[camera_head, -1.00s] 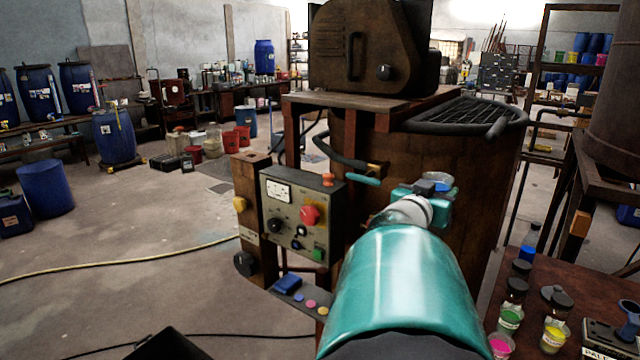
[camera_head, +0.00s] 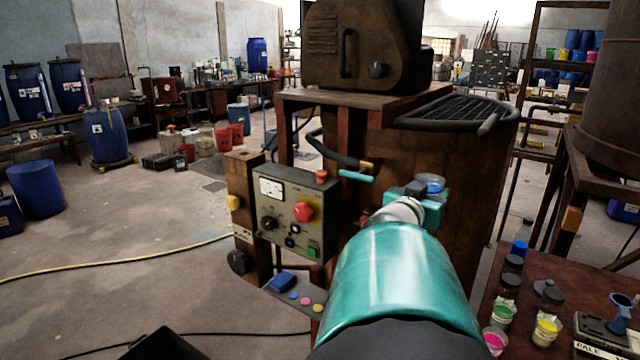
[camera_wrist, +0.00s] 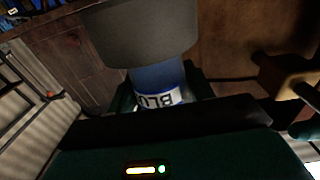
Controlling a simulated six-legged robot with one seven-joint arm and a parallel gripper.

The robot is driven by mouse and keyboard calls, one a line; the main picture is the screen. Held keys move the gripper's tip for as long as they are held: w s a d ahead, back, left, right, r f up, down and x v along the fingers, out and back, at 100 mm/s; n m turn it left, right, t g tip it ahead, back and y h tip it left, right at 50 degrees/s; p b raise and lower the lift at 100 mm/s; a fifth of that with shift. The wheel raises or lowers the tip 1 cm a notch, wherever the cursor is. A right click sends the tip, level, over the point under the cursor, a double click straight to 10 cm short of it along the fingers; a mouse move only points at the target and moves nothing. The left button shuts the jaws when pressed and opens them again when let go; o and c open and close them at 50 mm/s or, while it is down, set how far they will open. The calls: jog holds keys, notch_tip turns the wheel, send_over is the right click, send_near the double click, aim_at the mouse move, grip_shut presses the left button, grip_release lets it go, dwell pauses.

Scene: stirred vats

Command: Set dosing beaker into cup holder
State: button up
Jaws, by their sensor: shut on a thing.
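My gripper (camera_head: 428,196) is teal and sits in front of the big rusty vat, at the end of my outstretched arm. It is shut on the dosing beaker, whose blue top (camera_head: 431,183) shows just above the jaws. In the wrist view the beaker (camera_wrist: 158,82) is blue with a white label reading "BLU", upside down, between the dark jaws. A wide grey round body (camera_wrist: 140,35) adjoins the beaker there; I cannot tell whether it is part of it or a separate thing. I cannot make out the cup holder for sure.
The rusty vat (camera_head: 465,175) stands close behind my gripper. A table (camera_head: 560,285) with small jars and cups of colour is at lower right. Open floor lies left.

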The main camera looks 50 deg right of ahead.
jog(key=shift+f, duration=1)
dwell(0.3)
jog(key=o, duration=1.1)
jog(key=shift+o, duration=0.2)
jog(key=shift+a, duration=0.15)
